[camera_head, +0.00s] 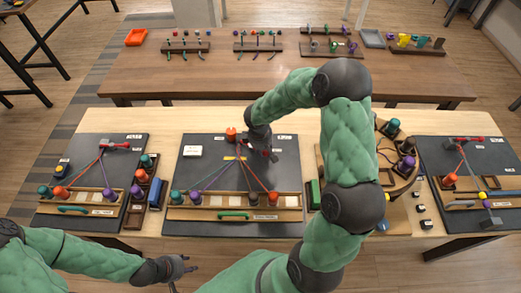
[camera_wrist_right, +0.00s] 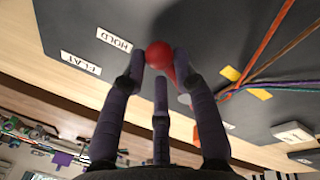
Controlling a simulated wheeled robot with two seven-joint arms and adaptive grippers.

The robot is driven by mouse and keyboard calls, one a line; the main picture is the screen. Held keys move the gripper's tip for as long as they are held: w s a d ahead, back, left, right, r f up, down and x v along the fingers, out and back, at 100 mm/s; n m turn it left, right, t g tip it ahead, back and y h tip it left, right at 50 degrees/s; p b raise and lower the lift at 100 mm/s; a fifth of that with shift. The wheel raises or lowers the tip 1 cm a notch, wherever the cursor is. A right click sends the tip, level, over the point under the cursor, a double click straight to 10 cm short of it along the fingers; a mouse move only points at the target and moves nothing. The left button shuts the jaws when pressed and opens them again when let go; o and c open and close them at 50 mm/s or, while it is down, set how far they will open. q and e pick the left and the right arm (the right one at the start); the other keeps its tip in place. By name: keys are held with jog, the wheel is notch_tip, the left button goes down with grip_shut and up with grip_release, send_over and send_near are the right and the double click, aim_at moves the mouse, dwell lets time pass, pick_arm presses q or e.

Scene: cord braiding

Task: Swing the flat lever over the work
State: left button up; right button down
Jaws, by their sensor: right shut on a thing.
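The lever's round red knob (camera_wrist_right: 159,55) sits between the dark fingers of my right gripper (camera_wrist_right: 168,70), which is shut on it. The knob is beside the HOLD label (camera_wrist_right: 114,40); the FLAT label (camera_wrist_right: 81,63) lies farther left in that view. In the head view my right gripper (camera_head: 268,152) is over the upper right of the middle dark board (camera_head: 188,170) and mostly hides the lever. Coloured cords (camera_head: 212,176) fan from near the board's top to pegs along its front. My left gripper (camera_head: 180,267) is off the table's front edge, apart from everything; its opening is unclear.
Similar corded boards stand at the left (camera_head: 122,160) and right (camera_head: 480,155). A wooden peg holder (camera_head: 398,185) and a green block (camera_head: 313,194) are right of the middle board. An orange spool (camera_head: 231,134) stands near its top. My right arm hides part of the table.

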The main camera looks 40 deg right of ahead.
jog(key=n+p, duration=0.1)
jog(key=w+d+n+p, duration=0.1)
jog(key=n, duration=0.1)
jog(key=shift+w+d+r+t, duration=0.2)
jog(key=shift+r+t, duration=0.1)
jog(key=shift+w+d+f+n+y+p, duration=0.1)
jog(key=shift+w+d+n+y+p, duration=0.1)
jog(key=shift+n+p, duration=0.4)
jog(key=shift+w+d+f+n+y+p, duration=0.1)
jog(key=shift+w+n+p, duration=0.15)
jog(key=shift+n, duration=0.55)
jog(key=c, duration=1.1)
grip_release()
jog(key=shift+a, duration=0.15)
jog(key=shift+c, duration=0.2)
jog(key=shift+s, duration=0.1)
jog(key=shift+s+r, duration=0.1)
jog(key=shift+r, duration=0.15)
notch_tip(320, 180, up, 11)
jog(key=s+a, duration=0.1)
jog(key=shift+s+a, duration=0.2)
jog(key=shift+s, duration=0.2)
